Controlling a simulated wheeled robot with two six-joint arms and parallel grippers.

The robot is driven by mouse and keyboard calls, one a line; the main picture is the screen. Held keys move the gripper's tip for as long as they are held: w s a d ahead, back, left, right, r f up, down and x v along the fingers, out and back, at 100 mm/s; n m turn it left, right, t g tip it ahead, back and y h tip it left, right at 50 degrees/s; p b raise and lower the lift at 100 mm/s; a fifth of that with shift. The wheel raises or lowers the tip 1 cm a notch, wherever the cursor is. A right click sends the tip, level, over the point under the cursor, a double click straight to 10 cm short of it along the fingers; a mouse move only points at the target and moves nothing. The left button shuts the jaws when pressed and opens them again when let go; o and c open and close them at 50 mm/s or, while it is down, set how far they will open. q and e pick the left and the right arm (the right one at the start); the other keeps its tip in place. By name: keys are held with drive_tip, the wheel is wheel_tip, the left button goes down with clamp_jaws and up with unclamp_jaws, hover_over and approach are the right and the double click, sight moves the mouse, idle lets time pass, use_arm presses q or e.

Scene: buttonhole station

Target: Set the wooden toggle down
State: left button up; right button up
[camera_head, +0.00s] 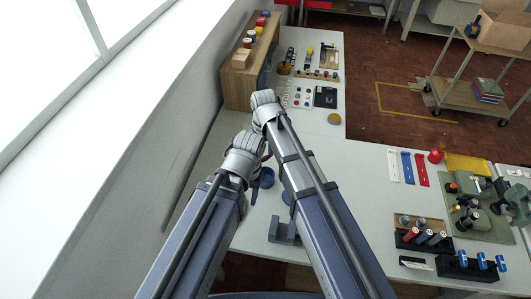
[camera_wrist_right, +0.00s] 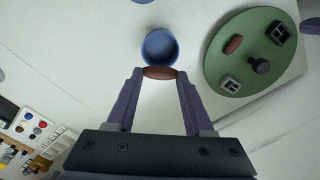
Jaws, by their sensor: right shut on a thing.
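My right gripper (camera_wrist_right: 160,74) is shut on the wooden toggle (camera_wrist_right: 160,72), a reddish-brown oval held crosswise between the purple fingertips. In the right wrist view the toggle shows just below the near rim of a round blue dish (camera_wrist_right: 159,44) and overlaps it slightly; I cannot tell its height above the table. In the head view the arms hide the toggle and most of the right gripper; a blue dish (camera_head: 266,178) shows beside my forearm. My left arm comes in from the left, its gripper hidden behind its wrist.
A round green pad (camera_wrist_right: 219,64) at the right of the wrist view bears a brown oval piece, dark square pieces and a dark knob. A grey block (camera_head: 284,230) lies near the front edge. A wooden shelf (camera_head: 237,88) stands at the back left.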

use_arm(q)
drive_tip(key=shift+f+b, duration=3.6)
drive_tip(key=shift+f, duration=0.25)
use_arm(e)
drive_tip(key=shift+f, duration=3.85)
drive_tip(key=o, duration=1.4)
drive_tip(key=shift+c, duration=0.2)
use_arm(q)
drive_tip(key=shift+r, duration=0.1)
use_arm(e)
drive_tip(key=shift+r, duration=0.1)
wheel_tip(320, 180, up, 7)
drive_tip(key=p, duration=0.7)
use_arm(q)
wheel_tip(320, 180, up, 7)
